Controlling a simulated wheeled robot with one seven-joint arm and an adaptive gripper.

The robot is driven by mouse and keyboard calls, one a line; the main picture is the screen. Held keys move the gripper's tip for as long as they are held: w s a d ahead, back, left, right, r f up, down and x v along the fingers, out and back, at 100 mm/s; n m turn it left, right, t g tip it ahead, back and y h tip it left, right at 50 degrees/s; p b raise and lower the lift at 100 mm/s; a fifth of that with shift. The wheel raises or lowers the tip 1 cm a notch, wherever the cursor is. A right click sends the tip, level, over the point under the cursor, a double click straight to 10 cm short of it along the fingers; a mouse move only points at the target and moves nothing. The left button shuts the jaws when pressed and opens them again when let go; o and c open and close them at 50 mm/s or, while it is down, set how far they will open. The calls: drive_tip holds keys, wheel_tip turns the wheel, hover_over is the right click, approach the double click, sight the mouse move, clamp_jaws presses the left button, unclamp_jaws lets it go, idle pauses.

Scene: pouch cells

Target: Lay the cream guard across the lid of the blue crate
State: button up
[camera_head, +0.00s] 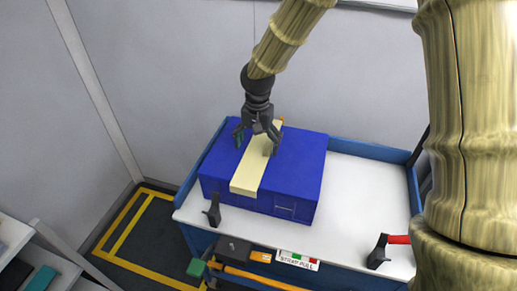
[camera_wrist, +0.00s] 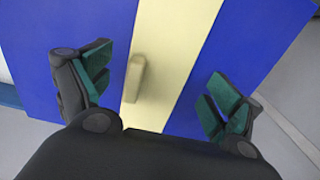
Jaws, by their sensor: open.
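The blue crate (camera_head: 299,164) stands on the left part of the white worktop. The cream guard (camera_head: 246,179) is a flat strip lying across the crate's lid from its front edge to its back. It also shows in the wrist view (camera_wrist: 185,40), with a small raised tan handle (camera_wrist: 135,78) on it. My gripper (camera_head: 257,142) is above the guard, fingers pointing down and spread wide. In the wrist view its two green-padded fingers (camera_wrist: 155,95) are on either side of the guard, over the blue lid, apart from the handle. Whether the fingertips touch the lid is unclear.
The white worktop (camera_head: 365,190) right of the crate is mostly clear, with a raised blue rim (camera_head: 370,149) behind. A dark clamp with a red handle (camera_head: 397,239) is at the front right; a dark bracket (camera_head: 213,211) is at the front left. Tools (camera_head: 238,250) hang along the front.

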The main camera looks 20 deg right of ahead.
sight(258, 153)
wheel_tip(258, 153, up, 11)
drive_tip(key=b, duration=0.1)
idle(0.4)
idle(0.3)
